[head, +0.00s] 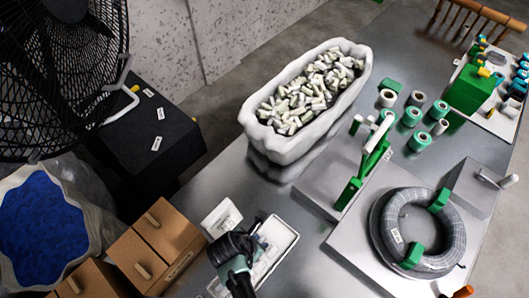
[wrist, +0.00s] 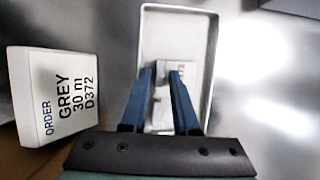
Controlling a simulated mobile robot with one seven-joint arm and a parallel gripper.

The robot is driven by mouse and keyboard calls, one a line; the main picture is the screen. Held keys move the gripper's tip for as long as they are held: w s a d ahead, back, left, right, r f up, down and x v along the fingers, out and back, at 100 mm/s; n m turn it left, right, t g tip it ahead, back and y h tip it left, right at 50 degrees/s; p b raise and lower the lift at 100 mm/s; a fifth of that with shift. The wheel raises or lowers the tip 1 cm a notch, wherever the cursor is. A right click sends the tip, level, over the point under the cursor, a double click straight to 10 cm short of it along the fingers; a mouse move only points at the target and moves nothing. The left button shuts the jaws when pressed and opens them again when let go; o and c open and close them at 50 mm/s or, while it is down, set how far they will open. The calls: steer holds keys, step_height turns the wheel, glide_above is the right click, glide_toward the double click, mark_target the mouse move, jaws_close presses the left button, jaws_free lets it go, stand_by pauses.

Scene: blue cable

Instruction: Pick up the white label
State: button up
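A shallow white tray (head: 291,238) lies on the grey table at the front; it also shows in the wrist view (wrist: 208,35). A small white label (wrist: 188,78) with faint dark print lies in the tray's lower part, partly hidden by my fingers. My gripper (wrist: 161,74) is over the tray, its two blue fingers apart, with part of the label visible between and behind them. I cannot tell whether the fingers touch it. In the head view my gripper (head: 240,272) hides part of the tray.
A white order card (wrist: 62,92) reading "GREY 30 m D372" stands left of the tray. Wooden drawers (head: 160,235) are at the left. A grey cable coil (head: 380,225) lies to the right. A white bin of small pieces (head: 262,138) stands behind.

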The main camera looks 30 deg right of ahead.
steer(key=shift+f, duration=0.15)
jaws_close()
